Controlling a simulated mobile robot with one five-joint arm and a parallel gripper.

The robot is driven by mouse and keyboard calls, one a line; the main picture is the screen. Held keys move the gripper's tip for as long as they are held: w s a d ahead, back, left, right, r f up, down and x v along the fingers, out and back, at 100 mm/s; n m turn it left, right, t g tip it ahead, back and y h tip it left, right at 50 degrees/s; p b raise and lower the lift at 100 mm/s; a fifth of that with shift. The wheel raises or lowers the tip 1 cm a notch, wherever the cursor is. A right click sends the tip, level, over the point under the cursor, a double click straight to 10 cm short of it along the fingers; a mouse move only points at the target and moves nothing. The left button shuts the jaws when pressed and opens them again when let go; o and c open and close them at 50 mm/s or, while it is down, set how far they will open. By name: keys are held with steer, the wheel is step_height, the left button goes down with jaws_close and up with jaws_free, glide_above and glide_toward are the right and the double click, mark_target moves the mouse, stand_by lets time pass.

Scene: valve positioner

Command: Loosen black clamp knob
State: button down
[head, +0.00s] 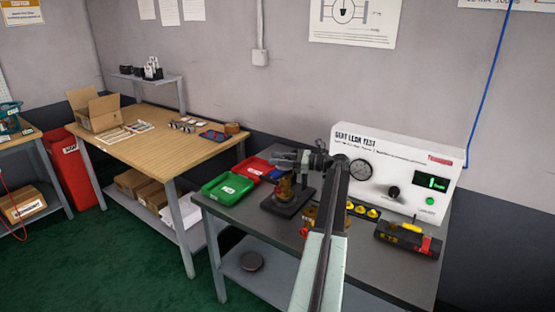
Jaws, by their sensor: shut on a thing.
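The clamp fixture has a dark base (283,207) and stands on the grey bench in the head view. A brass-coloured valve body (285,186) sits upright on it. My gripper (285,160) reaches in from the right, at the top of this fixture, and is shut on what appears to be the black clamp knob. The knob is small and largely hidden by the jaws, so its outline and how far it is turned cannot be told. My arm crosses the bench in front and hides part of a second brass piece (308,216).
The white leak tester (395,165) stands behind at the right. A black tool holder (400,238) and a strip of yellow fittings (363,210) lie before it. A green bin (227,188) and a red bin (254,166) sit left of the fixture. The bench's front left is clear.

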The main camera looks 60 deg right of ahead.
steer(key=shift+a+n+g+y, duration=0.1)
steer(key=shift+n+g+y, duration=0.3)
steer(key=shift+n+y, duration=0.3)
steer(key=shift+a+y, duration=0.1)
steer(key=shift+y, duration=0.2)
steer(key=c, duration=0.9)
jaws_free()
steer(key=shift+s, duration=0.1)
steer(key=v, duration=0.7)
steer(key=shift+s+d, duration=0.25)
steer(key=shift+s, duration=0.05)
